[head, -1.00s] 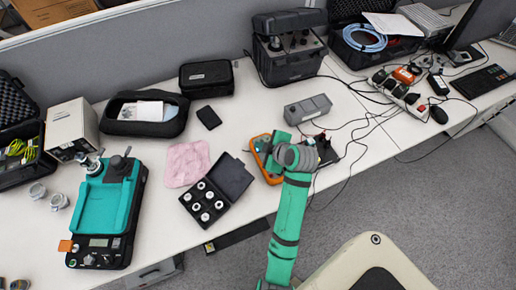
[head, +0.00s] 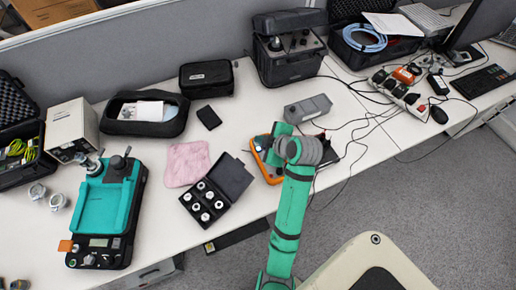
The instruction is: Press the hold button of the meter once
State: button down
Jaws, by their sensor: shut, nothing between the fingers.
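The meter (head: 257,152) has an orange rim and lies on the white table near its front edge, just left of my arm's upper end. Its left side shows; its right part is covered by my arm. I cannot make out the hold button in the head view. My teal and grey arm rises from the lower middle and bends over the meter. My gripper's fingers are hidden behind the arm, so I cannot see whether they touch the meter.
An open black case (head: 235,175) with white-topped pieces stands left of the meter. A grey box (head: 307,109) lies behind it. Black cables (head: 349,165) run on the table to the right. A pink cloth (head: 187,163) and a teal-topped device (head: 104,207) are further left.

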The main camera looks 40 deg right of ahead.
jog(key=shift+r, duration=1.05)
